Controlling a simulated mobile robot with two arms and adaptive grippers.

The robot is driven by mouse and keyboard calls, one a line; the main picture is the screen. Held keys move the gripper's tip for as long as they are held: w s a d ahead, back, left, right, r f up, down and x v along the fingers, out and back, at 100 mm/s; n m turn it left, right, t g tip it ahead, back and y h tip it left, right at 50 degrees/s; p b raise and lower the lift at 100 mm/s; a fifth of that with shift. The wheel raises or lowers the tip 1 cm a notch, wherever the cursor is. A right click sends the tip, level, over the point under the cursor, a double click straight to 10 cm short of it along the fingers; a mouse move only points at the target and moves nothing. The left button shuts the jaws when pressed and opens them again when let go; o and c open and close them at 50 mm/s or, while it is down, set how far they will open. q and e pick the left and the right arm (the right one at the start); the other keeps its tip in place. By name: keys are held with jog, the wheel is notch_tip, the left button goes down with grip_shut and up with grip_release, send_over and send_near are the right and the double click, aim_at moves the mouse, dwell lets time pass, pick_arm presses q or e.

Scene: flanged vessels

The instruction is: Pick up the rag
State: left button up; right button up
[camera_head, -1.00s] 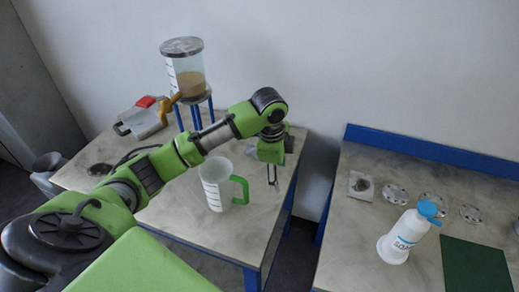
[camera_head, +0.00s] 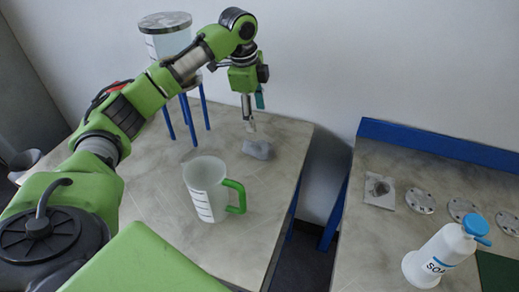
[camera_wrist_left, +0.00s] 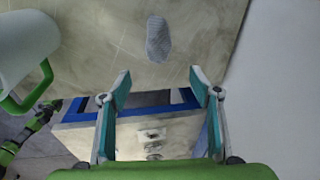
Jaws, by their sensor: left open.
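The rag (camera_head: 258,149) is a small grey crumpled cloth lying on the left table, near its back right part. My left gripper (camera_head: 249,122) points down just above and slightly behind the rag in the head view, apart from it. In the left wrist view the rag (camera_wrist_left: 158,38) lies on the tabletop beyond the fingertips, roughly centred between them. The left gripper (camera_wrist_left: 158,78) is open there, with nothing between its teal-padded fingers.
A white measuring jug (camera_head: 207,190) with a green handle stands on the left table in front of the rag. A clear vessel (camera_head: 166,38) on a blue-legged stand is behind my arm. A soap bottle (camera_head: 440,252) and several metal flanges are on the right table.

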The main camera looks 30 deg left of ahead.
pick_arm(q)
jog(key=f, duration=0.1)
jog(key=p, duration=0.1)
send_over(259, 145)
jog(key=s, duration=0.1)
jog(key=f, duration=0.6)
jog(key=shift+d+f, duration=0.3)
jog(key=shift+f, duration=0.1)
jog(key=shift+w+a+f, duration=0.1)
jog(key=shift+f, duration=0.45)
jog(key=f+p, duration=0.1)
jog(key=f, duration=0.3)
jog(key=shift+w+a+f+p, duration=0.15)
jog(key=shift+a+p, duration=0.05)
jog(key=shift+p, duration=0.15)
jog(key=shift+f, duration=0.2)
jog(key=shift+w, duration=0.1)
pick_arm(e)
jog(key=shift+s+d+r, duration=0.1)
jog(key=shift+s+r, duration=0.25)
jog(key=shift+r, duration=0.25)
jog(key=shift+s+d+r, duration=0.1)
jog(key=shift+s+r, duration=0.25)
jog(key=shift+r, duration=0.2)
pick_arm(q)
jog(key=c, duration=1.2)
pick_arm(e)
jog(key=shift+s, duration=0.2)
